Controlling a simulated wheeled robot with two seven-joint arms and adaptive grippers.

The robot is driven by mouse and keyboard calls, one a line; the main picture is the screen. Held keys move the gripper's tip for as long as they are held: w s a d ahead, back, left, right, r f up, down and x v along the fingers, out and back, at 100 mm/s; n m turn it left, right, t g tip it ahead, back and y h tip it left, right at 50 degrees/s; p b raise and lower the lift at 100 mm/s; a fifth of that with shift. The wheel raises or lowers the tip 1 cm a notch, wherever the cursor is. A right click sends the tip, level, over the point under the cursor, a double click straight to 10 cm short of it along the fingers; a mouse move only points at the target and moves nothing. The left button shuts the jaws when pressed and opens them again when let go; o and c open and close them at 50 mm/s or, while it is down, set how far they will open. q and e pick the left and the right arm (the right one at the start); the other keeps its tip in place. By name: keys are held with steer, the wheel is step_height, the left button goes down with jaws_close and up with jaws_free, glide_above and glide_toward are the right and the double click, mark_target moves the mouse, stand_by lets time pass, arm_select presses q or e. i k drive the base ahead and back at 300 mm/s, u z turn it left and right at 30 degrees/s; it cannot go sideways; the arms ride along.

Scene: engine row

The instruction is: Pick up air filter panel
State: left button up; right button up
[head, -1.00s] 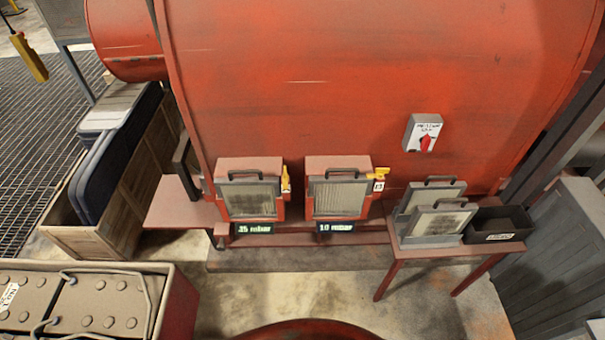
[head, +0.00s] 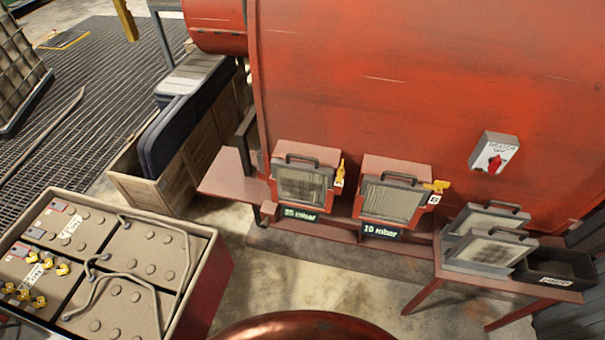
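Two framed air filter panels with black top handles stand on the small red table at the right: a front panel (head: 490,252) and a rear panel (head: 488,217) partly hidden behind it. Two more panels with handles sit in red housings on the engine: a left panel (head: 302,185) above a "35 mbar" display and a right panel (head: 391,199) above a "10 mbar" display. The left panel's mesh looks darker in patches; the right one looks paler. Neither of my grippers is in view.
A black bin (head: 557,268) sits beside the panels on the red table (head: 428,270). A switch box (head: 494,152) with a red knob is on the red engine body (head: 400,80). A battery crate (head: 215,290) stands at lower left, a wooden crate (head: 185,165) behind it. Concrete floor is clear between.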

mark_target(305, 184)
steer(key=z, duration=0.55)
steer(key=k, duration=1.3)
steer(key=u, duration=0.15)
steer(key=i, duration=0.5)
steer(key=u, duration=0.65)
steer(key=i, duration=1.45)
steer(key=z, duration=0.8)
